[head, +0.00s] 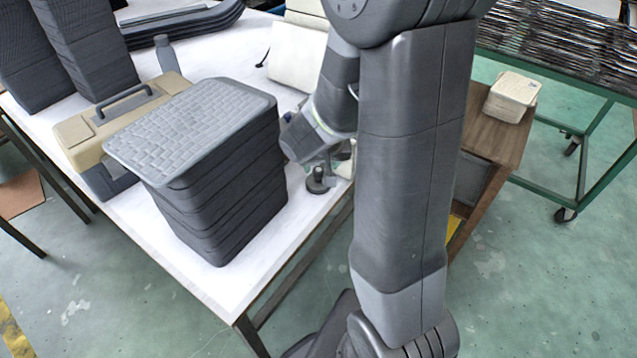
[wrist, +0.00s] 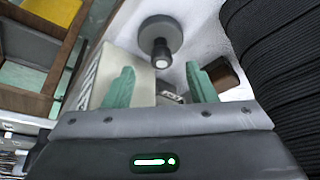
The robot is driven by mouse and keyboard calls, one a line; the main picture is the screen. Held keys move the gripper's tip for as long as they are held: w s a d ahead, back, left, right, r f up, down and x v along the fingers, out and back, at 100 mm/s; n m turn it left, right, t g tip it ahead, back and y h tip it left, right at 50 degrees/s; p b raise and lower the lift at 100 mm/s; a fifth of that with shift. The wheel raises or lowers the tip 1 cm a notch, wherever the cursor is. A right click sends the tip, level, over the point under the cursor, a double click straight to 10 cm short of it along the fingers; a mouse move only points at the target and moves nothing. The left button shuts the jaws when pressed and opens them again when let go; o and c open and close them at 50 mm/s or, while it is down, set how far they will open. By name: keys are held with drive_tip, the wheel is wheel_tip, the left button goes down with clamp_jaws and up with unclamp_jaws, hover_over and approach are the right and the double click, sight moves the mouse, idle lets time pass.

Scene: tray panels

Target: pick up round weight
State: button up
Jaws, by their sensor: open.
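The round weight (wrist: 160,32) is a dark grey disc with a short knob, standing on the white table. In the head view the weight (head: 318,182) stands near the table's right edge, to the right of the stacked trays. My gripper (wrist: 158,86) is open, with its two green fingers apart and nothing between them. In the wrist view the weight lies beyond the fingertips, about centred between them and clear of both. In the head view my arm hides most of the gripper.
A stack of dark trays (head: 222,180) stands close to the left of the weight. A beige and grey toolbox (head: 75,130) is behind it. In the wrist view a pale box (wrist: 118,68) is by the left finger and a brown block (wrist: 222,75) by the right finger.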

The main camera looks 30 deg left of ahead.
sight(318, 170)
drive_tip(key=shift+w+a+b+x, duration=0.15)
drive_tip(key=shift+b+x, duration=0.1)
drive_tip(key=shift+x, duration=1.35)
drive_tip(key=shift+w+a+b+x, duration=0.1)
drive_tip(key=shift+a+b+x, duration=0.1)
drive_tip(key=shift+x, duration=1.45)
drive_tip(key=shift+r, duration=0.25)
clamp_jaws()
